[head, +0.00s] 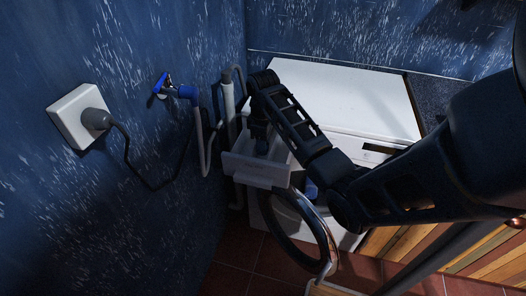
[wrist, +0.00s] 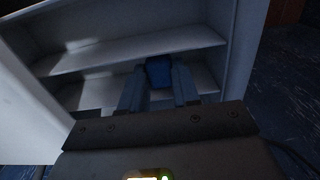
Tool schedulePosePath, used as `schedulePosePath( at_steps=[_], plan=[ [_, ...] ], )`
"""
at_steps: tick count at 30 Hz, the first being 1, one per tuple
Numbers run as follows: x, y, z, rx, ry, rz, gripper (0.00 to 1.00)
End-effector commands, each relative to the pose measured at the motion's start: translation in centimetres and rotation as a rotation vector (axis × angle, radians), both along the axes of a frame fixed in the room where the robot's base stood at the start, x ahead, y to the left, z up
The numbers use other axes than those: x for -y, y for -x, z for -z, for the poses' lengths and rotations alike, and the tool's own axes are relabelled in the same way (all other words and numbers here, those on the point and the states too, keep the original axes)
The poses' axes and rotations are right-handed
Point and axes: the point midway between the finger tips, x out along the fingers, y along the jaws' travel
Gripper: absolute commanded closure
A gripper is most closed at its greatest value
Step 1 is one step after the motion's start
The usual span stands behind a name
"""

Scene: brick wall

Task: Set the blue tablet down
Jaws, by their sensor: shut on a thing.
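The blue tablet (wrist: 158,72) is between the two fingers of my gripper (wrist: 158,86) in the wrist view. My gripper is shut on it. Behind and around it in that view are the pale walls and compartments of a white drawer (wrist: 130,52). In the head view my gripper (head: 260,147) points down into the pulled-out drawer (head: 258,172) of a white washing machine (head: 345,98). The tablet is hidden there by the gripper and the drawer front. I cannot tell whether the tablet touches the drawer floor.
The machine's round door (head: 322,228) hangs open below the drawer. On the blue wall at left are a socket with a plug (head: 80,116), its black cable, a blue tap (head: 184,92) and grey pipes close beside the drawer. The machine top is clear.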

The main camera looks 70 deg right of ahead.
Motion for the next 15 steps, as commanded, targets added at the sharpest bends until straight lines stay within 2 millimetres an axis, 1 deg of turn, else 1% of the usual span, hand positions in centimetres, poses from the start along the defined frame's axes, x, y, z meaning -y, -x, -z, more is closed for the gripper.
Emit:
schedulePosePath(
  at_steps=[7, 10, 15],
  plan=[
    [0.0, 0.1, 3.1, -0.001, -0.001, 0.0, 0.98],
    [0.0, 0.1, 3.7, 0.0, 0.0, 0.0, 0.98],
    [0.0, 0.0, 3.7, 0.0, 0.0, 0.0, 0.98]
  ],
)
